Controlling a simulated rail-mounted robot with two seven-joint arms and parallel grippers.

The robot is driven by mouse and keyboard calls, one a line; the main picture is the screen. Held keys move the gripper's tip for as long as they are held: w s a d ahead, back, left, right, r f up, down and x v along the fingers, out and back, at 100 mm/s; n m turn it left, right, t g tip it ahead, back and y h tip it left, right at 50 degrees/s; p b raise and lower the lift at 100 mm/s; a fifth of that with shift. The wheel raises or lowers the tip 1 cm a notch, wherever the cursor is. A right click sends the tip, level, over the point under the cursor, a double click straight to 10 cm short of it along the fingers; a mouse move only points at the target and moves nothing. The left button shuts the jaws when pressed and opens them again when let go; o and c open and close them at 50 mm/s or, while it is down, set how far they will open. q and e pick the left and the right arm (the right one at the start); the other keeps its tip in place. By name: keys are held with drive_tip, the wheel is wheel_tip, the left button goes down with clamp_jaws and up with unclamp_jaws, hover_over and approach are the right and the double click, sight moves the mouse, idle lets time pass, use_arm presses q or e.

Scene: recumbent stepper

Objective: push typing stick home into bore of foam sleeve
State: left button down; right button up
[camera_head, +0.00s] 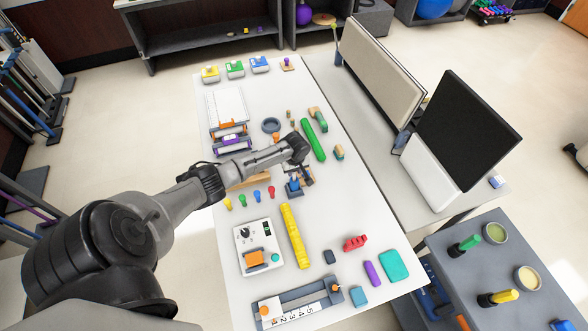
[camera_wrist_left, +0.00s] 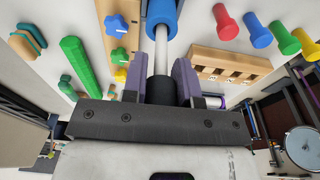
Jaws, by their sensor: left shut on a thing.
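My left gripper (camera_wrist_left: 160,78), with purple fingers, is shut on the dark grip of the typing stick. The stick's white shaft (camera_wrist_left: 161,45) runs straight away from the fingers to the blue foam sleeve (camera_wrist_left: 162,14) at the top of the left wrist view. The shaft lines up with the sleeve and meets its near end; some bare shaft shows between sleeve and grip. How deep the tip sits is hidden. In the head view my left gripper (camera_head: 307,174) is over the middle of the table, close to the blue sleeve (camera_head: 294,187). My right gripper is not in view.
A wooden block with holes (camera_wrist_left: 230,65) and several coloured pegs (camera_wrist_left: 257,30) stand right of the stick in the wrist view. A green cylinder (camera_head: 314,140) lies beyond the gripper. A yellow bar (camera_head: 294,235) lies nearer. The white table (camera_head: 335,195) has free room at right.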

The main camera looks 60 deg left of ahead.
sight(294, 176)
use_arm(q)
drive_tip(key=shift+f+b, duration=0.3)
drive_tip(key=shift+f, duration=0.3)
drive_tip(key=shift+f+b, duration=0.35)
drive_tip(key=shift+f, duration=0.3)
drive_tip(key=shift+f+b, duration=0.4)
drive_tip(key=shift+f, duration=0.3)
drive_tip(key=shift+f, duration=0.25)
idle(0.5)
drive_tip(key=shift+f, duration=0.2)
idle(0.3)
drive_tip(key=c, duration=0.8)
unclamp_jaws()
drive_tip(key=shift+r, duration=0.1)
